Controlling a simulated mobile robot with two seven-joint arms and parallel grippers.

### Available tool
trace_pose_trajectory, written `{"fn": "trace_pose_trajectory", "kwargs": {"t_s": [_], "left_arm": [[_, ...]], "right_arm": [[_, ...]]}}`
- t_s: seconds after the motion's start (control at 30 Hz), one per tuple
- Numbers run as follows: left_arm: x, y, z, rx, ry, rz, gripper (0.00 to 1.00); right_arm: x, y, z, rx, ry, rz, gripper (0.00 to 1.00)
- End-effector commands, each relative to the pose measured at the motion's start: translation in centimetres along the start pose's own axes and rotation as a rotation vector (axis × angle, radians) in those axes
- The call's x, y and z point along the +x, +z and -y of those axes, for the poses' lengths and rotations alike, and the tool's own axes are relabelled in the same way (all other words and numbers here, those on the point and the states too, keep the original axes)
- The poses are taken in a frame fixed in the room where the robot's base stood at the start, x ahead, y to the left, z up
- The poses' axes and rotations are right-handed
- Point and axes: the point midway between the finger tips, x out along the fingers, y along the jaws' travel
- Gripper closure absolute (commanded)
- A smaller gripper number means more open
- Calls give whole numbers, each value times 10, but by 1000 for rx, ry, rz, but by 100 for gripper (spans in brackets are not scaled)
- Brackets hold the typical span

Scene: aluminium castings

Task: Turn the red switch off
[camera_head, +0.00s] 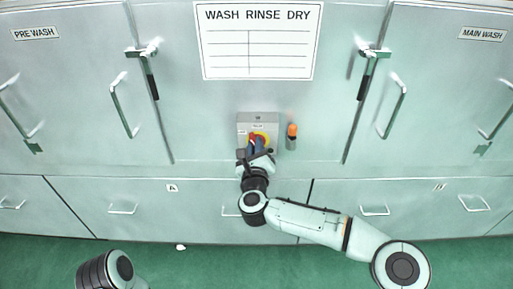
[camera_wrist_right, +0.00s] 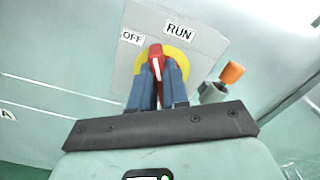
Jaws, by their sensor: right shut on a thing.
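The red switch (camera_wrist_right: 155,58) is a red handle with a white mark on a yellow round plate (camera_wrist_right: 182,60), mounted on a grey box (camera_head: 258,119). My right gripper (camera_wrist_right: 157,88) is shut on the red handle, with one blue finger on each side. In the right wrist view the handle's top lies between the OFF label (camera_wrist_right: 132,37) and the RUN label (camera_wrist_right: 180,31). In the head view the right gripper (camera_head: 257,146) covers much of the switch. My left gripper is out of view; only part of that arm shows at the bottom left.
An orange-tipped fitting (camera_head: 292,131) sits just right of the box; it also shows in the wrist view (camera_wrist_right: 231,74). Cabinet doors with handles (camera_head: 125,105) and latches (camera_head: 371,62) flank the panel. Drawers run below, with a green floor (camera_head: 215,265) in front.

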Motion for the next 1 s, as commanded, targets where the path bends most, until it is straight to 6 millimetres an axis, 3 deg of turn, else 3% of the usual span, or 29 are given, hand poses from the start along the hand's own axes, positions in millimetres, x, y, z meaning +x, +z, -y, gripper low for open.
{"fn": "trace_pose_trajectory", "kwargs": {"t_s": [1.0], "left_arm": [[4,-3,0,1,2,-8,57]], "right_arm": [[1,-2,-6,-901,-7,1,100]]}}
